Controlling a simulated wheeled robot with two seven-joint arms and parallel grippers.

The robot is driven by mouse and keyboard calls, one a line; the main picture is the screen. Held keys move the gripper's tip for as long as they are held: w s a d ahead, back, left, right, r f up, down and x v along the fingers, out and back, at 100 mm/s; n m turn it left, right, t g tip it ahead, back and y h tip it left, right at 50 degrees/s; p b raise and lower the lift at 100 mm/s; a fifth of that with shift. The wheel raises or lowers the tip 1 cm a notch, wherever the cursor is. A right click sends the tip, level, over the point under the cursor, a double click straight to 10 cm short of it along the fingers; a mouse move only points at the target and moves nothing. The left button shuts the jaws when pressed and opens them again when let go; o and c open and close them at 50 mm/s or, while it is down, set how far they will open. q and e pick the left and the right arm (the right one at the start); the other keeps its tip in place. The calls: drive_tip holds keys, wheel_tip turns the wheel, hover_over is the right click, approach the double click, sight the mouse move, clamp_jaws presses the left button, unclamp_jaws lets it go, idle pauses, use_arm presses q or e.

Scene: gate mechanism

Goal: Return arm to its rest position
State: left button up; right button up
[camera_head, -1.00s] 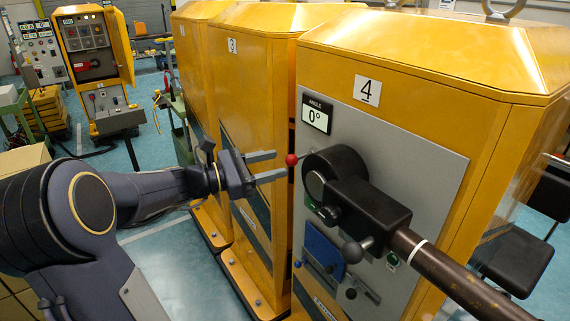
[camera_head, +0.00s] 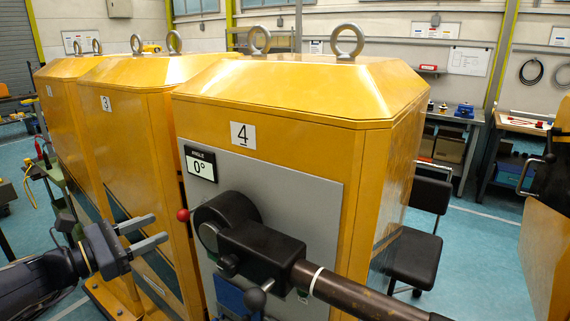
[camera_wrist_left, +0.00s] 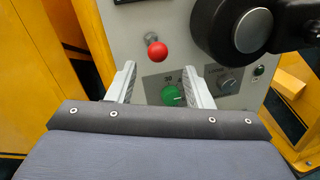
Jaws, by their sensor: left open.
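My left gripper (camera_head: 142,234) is open and empty at the left, in front of the yellow cabinets. In the left wrist view its two fingers (camera_wrist_left: 160,88) point at the grey panel of cabinet 4, with a red ball knob (camera_wrist_left: 157,51) just beyond and above the gap, apart from them. The red knob (camera_head: 183,215) also shows in the head view, beside the black gate hub (camera_head: 228,222). The brown barrier bar (camera_head: 350,293) runs from the hub to the lower right. The angle display (camera_head: 200,165) reads 0°. My right gripper is not seen.
Cabinet 4 (camera_head: 285,95) stands in front, with cabinet 3 (camera_head: 110,85) to its left. A green knob (camera_wrist_left: 173,95) is on the panel. A black chair (camera_head: 415,255) stands to the right. Workbenches (camera_head: 455,117) line the back wall.

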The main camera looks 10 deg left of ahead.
use_arm(q)
drive_tip(key=s+d+f+m+g, duration=0.2)
drive_tip(key=s+d+m+g, duration=0.25)
drive_tip(key=d+m, duration=0.2)
drive_tip(key=s+d+f+m+g, duration=0.3)
drive_tip(key=s+d+m, duration=0.2)
drive_tip(key=d, duration=0.3)
drive_tip(key=s+d+f+m+g+y, duration=0.2)
drive_tip(key=s+f+m+y, duration=0.4)
drive_tip(key=m, duration=0.8)
drive_tip(key=s+f, duration=0.3)
drive_tip(key=s, duration=0.1)
drive_tip(key=shift+s+d, duration=0.2)
drive_tip(key=shift+s, duration=0.15)
